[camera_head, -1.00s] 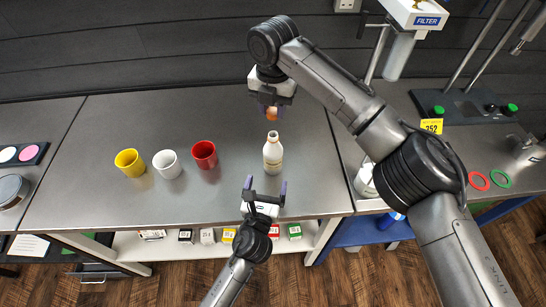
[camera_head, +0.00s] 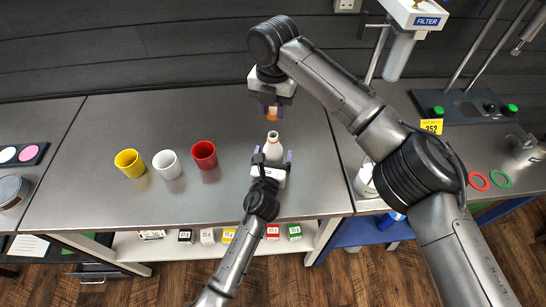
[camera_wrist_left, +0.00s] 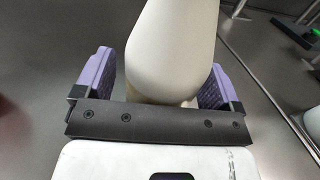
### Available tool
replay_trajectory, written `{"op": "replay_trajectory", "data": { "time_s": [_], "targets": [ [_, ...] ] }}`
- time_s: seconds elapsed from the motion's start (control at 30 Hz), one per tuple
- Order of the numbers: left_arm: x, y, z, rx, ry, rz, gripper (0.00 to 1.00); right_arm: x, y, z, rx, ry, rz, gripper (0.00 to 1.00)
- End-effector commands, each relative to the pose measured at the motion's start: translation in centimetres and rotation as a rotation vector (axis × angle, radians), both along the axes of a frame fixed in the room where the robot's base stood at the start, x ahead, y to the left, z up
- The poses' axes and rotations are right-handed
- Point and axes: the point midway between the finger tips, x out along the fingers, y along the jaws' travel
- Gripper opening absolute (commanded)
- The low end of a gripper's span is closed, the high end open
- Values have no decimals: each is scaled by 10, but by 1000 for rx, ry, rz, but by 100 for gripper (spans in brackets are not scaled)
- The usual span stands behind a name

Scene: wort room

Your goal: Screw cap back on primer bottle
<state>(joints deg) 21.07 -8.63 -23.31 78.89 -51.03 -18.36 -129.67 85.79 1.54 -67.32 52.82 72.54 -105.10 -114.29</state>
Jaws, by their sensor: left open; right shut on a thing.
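The white primer bottle (camera_head: 273,142) stands upright on the grey bench, its narrow neck uncovered. My left gripper (camera_head: 272,157) is open, with its fingers on either side of the bottle's body. In the left wrist view the bottle (camera_wrist_left: 172,50) stands between the purple finger pads of the gripper (camera_wrist_left: 165,85), with a gap visible at the left pad; the right side is closer. My right gripper (camera_head: 271,106) is shut on the orange cap (camera_head: 271,114) and holds it above and just behind the bottle's neck. The bottle's lower part is hidden by my left gripper in the head view.
A yellow cup (camera_head: 129,163), a white cup (camera_head: 167,164) and a red cup (camera_head: 204,155) stand left of the bottle. Small boxes lie on the shelf (camera_head: 130,243) below. The filter stand (camera_head: 403,50) is at the right.

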Motion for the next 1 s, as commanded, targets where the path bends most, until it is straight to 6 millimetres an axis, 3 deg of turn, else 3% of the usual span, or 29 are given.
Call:
{"op": "replay_trajectory", "data": {
  "time_s": [0.2, 0.9, 1.0],
  "targets": [
    [0, 0, 0, 0, 0, 0, 88, 0, 0, 0, 0, 0, 0, 10],
    [0, 0, 0, 0, 0, 0, 21, 0, 0, 0, 0, 0, 0, 10],
    [0, 0, 0, 0, 0, 0, 16, 0, 0, 0, 0, 0, 0, 10]
  ]
}}
